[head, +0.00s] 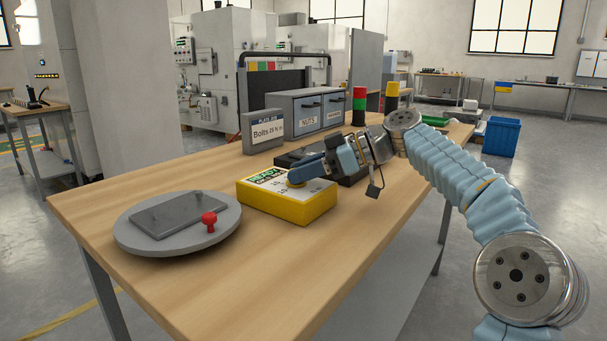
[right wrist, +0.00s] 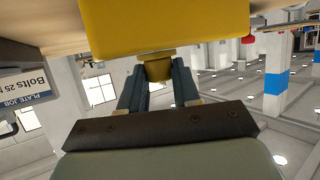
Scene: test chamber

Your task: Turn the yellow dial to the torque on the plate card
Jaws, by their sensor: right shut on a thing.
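The yellow tester box (head: 290,208) sits on the wooden bench, with a green label and a scale on its pale top face. My right gripper (head: 299,178) reaches in from the right over that top face, its blue fingers closed around the yellow dial (head: 293,184). The fingers hide most of the dial and part of the scale, so its setting cannot be read. In the right wrist view the dial (right wrist: 157,70) is between the two fingers, against the box (right wrist: 165,25). The plate card (head: 267,130) stands behind the box and reads "Bolts 25 N m". My left gripper is not in view.
A round grey turntable (head: 135,238) with a dark plate and a red knob (head: 209,220) is at the left front. A grey drawer unit (head: 303,111) marked "NUTS" and a stack light (head: 359,106) stand behind. Bare bench (head: 300,260) lies in front of the box.

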